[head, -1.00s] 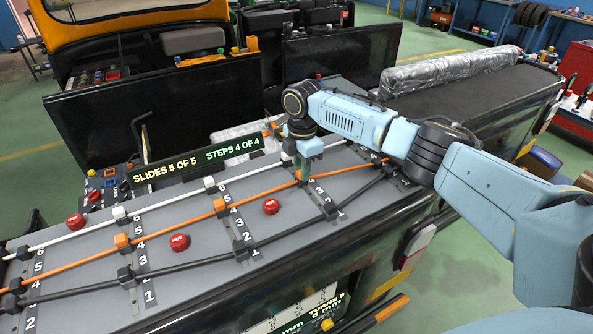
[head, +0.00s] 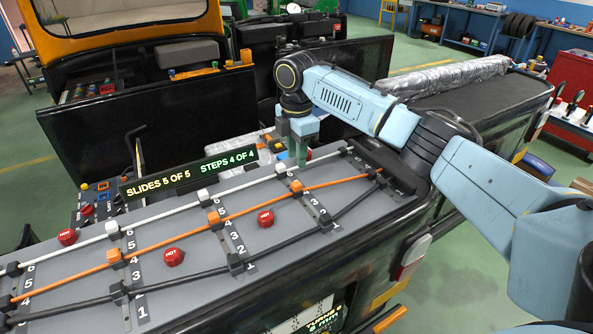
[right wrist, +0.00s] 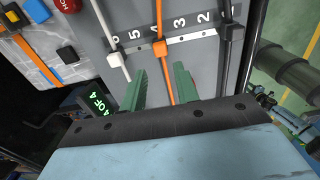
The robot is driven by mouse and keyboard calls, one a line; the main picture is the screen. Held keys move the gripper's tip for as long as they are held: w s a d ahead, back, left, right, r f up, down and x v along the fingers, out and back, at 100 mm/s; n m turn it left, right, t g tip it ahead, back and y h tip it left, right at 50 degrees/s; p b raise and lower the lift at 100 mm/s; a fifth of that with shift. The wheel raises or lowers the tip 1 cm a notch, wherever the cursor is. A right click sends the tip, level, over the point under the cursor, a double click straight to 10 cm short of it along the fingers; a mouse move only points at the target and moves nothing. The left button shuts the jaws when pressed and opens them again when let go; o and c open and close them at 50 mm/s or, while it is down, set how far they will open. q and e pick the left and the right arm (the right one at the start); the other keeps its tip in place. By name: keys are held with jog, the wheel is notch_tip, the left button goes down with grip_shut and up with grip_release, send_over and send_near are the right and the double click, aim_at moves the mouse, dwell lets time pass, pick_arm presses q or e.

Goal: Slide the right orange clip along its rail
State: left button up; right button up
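The right orange clip (head: 296,185) sits on the orange rod, over the rightmost numbered metal rail. In the right wrist view the orange clip (right wrist: 160,48) stands near the 4 mark, between 5 and 3. My right gripper (head: 298,155) is above and behind the clip in the head view, apart from it. In the right wrist view its two green fingers (right wrist: 162,86) are spread and empty, with the orange rod showing between them. My left gripper is not in view.
A white clip (head: 281,170) and a black clip (head: 325,215) share the rail. Red HOT buttons (head: 265,218) (head: 173,257) stand on the panel. The display (head: 190,172) reads "SLIDES 5 OF 5, STEPS 4 OF 4". Another orange clip (head: 214,218) is farther left.

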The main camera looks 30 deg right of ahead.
notch_tip(320, 180, up, 5)
jog(key=shift+f, duration=0.1)
dwell(0.7)
